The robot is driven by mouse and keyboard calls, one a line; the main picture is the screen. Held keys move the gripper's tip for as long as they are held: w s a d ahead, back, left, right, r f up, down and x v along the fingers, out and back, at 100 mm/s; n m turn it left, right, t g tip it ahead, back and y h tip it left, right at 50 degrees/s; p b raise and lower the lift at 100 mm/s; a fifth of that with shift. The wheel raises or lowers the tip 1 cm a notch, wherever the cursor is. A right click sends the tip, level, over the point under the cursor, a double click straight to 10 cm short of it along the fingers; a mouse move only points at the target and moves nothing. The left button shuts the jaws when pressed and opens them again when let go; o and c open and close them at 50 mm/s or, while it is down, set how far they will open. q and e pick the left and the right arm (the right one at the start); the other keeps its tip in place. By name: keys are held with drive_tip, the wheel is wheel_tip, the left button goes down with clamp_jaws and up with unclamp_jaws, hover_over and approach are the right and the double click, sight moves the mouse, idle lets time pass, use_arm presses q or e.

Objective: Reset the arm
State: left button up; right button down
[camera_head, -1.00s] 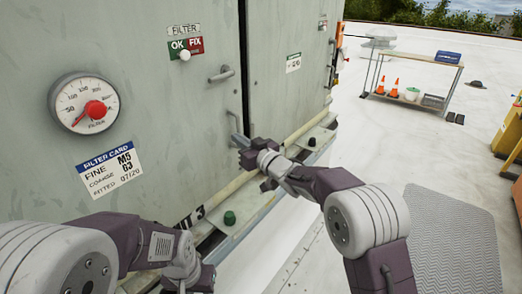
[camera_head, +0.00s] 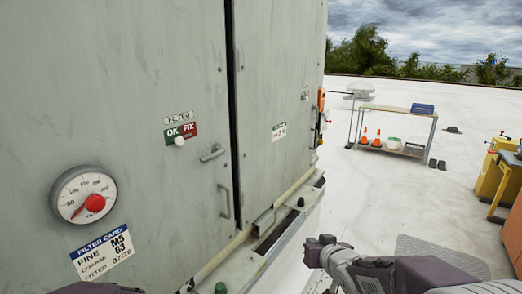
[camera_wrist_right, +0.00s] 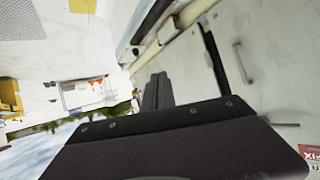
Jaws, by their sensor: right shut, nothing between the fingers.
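My right gripper (camera_head: 318,248) is at the lower middle of the head view, over the pale roof, to the right of the cooler (camera_head: 120,90). Its fingers are together with nothing between them, and it is apart from the cabinet. Its dark fingers also show together in the right wrist view (camera_wrist_right: 157,92). Of my left arm, only a purple link shows at the bottom left edge of the head view; the left gripper does not show.
The cooler's front carries a dial gauge (camera_head: 84,196), a filter card (camera_head: 103,254), an OK/FIX slider (camera_head: 180,138) and a door handle (camera_head: 225,202). A trolley (camera_head: 392,130) with cones stands farther back. A yellow unit (camera_head: 495,172) is at right. Open roof lies between.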

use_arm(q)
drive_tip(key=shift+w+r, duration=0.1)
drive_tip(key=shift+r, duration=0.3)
use_arm(e)
drive_tip(key=s+d+f+g+h, duration=0.1)
drive_tip(key=s+f+g, duration=0.4)
drive_tip(key=s, duration=0.7)
drive_tip(key=s+d+f+g, duration=0.2)
drive_tip(key=s+f+g, duration=0.3)
drive_tip(key=s+f, duration=0.4)
drive_tip(key=s, duration=0.2)
drive_tip(key=shift+s+d+f+m+g+h, duration=0.15)
drive_tip(key=shift+s+d+m+g+h, duration=0.05)
drive_tip(key=shift+s+m+g+h, duration=0.2)
